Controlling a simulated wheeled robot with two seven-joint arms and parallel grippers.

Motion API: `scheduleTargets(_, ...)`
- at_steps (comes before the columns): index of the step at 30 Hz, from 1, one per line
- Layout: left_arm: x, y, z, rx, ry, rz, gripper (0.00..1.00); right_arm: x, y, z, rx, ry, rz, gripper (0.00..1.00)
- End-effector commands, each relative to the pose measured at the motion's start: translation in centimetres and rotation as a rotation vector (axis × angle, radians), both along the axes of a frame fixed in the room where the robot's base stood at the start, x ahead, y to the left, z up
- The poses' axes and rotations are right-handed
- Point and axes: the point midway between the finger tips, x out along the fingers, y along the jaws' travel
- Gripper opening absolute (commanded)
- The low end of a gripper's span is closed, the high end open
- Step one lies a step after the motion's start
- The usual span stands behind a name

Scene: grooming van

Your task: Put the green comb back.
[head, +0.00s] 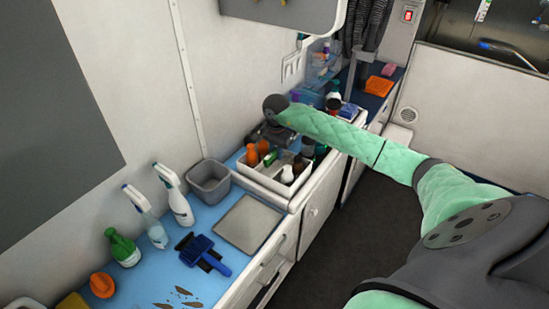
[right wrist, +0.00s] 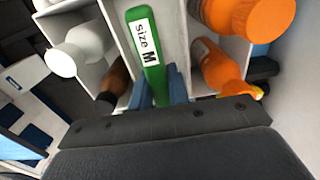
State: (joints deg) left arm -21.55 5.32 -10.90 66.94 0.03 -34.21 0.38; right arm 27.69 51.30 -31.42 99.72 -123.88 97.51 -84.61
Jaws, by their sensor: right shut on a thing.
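The green comb (right wrist: 152,70) has a white label reading "size M" and shows in the right wrist view between white dividers of the caddy (head: 247,178). My right gripper (head: 272,138) is over the back of the caddy. In the right wrist view, its blue fingers (right wrist: 157,92) are shut on the comb's near end. My left gripper is not in view.
Orange bottles (right wrist: 220,68) and a white bottle (right wrist: 82,52) stand in compartments beside the comb. On the blue counter are a grey bin (head: 209,184), a grey mat (head: 247,224), a blue brush (head: 203,253) and spray bottles (head: 174,196). A wall stands close behind the caddy.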

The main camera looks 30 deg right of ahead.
Motion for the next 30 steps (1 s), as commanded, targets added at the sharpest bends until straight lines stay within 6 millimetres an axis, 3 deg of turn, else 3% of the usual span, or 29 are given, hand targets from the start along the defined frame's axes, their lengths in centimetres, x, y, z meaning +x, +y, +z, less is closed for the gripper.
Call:
scheduleTargets(8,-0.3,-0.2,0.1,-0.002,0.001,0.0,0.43,0.0,1.4,-3.4,0.002,0.001,0.014,0.0)
scheduleTargets(23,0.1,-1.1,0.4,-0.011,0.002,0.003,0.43,0.0,1.4,-3.7,0.0,0.0,0.014,0.0)
scheduleTargets(24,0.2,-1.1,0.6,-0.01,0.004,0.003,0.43,0.0,1.4,-3.7,0.0,0.0,0.014,0.23)
scheduleTargets(26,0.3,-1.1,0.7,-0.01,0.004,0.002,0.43,0.0,1.4,-3.7,0.0,0.0,0.014,0.35)
scheduleTargets(27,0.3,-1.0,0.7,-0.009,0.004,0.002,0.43,0.0,1.4,-3.7,0.0,0.0,0.014,0.39)
scheduleTargets(30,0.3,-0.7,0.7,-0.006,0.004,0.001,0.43,0.0,1.4,-3.7,0.0,0.0,0.014,0.39)
